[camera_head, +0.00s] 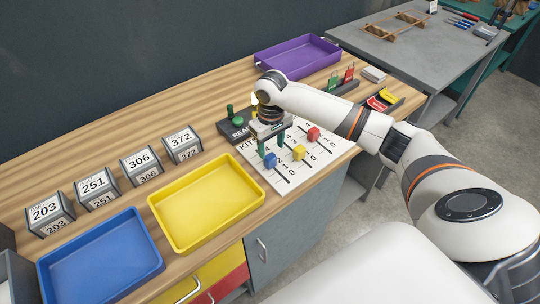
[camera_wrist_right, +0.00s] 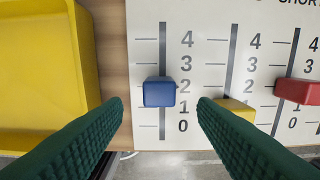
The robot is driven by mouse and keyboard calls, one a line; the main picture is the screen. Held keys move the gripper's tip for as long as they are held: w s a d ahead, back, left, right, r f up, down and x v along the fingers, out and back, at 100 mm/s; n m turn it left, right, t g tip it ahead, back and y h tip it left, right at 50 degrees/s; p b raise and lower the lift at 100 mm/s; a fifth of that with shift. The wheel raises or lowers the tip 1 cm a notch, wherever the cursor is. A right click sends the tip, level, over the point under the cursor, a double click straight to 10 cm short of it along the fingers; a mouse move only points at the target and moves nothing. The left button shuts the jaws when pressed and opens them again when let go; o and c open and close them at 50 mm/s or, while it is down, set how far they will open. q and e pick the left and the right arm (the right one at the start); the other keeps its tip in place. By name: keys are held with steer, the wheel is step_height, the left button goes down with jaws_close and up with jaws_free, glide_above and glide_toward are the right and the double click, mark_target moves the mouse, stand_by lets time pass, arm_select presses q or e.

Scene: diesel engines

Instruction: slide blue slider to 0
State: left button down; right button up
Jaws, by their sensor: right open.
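The blue slider (camera_wrist_right: 159,92) sits on its vertical track on the white board (camera_wrist_right: 145,118), level with about the 2 mark. The printed 0 is at the bottom of that track, in the right wrist view. My right gripper (camera_wrist_right: 160,104) is open, its green fingers pointing down, one on each side of the blue slider with gaps between. In the head view my right gripper (camera_head: 271,147) is over the board, with the blue slider (camera_head: 270,160) close to its fingertips. My left gripper is not in view.
A yellow slider (camera_head: 299,153) and a red slider (camera_head: 313,134) sit on neighbouring tracks. A yellow tray (camera_head: 160,190) stands left of the board, and a blue tray (camera_head: 60,285) further left. A dark box with a green knob (camera_head: 230,112) is behind the board.

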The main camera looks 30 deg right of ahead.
mark_target(270, 157)
steer(key=f, duration=0.4)
steer(key=shift+w+a+f, duration=0.1)
steer(key=shift+w+f, duration=0.1)
steer(key=shift+f, duration=0.6)
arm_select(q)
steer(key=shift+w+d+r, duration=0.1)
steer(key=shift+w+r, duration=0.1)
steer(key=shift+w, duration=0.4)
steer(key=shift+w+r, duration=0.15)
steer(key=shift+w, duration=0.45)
arm_select(e)
steer(key=shift+f, duration=0.15)
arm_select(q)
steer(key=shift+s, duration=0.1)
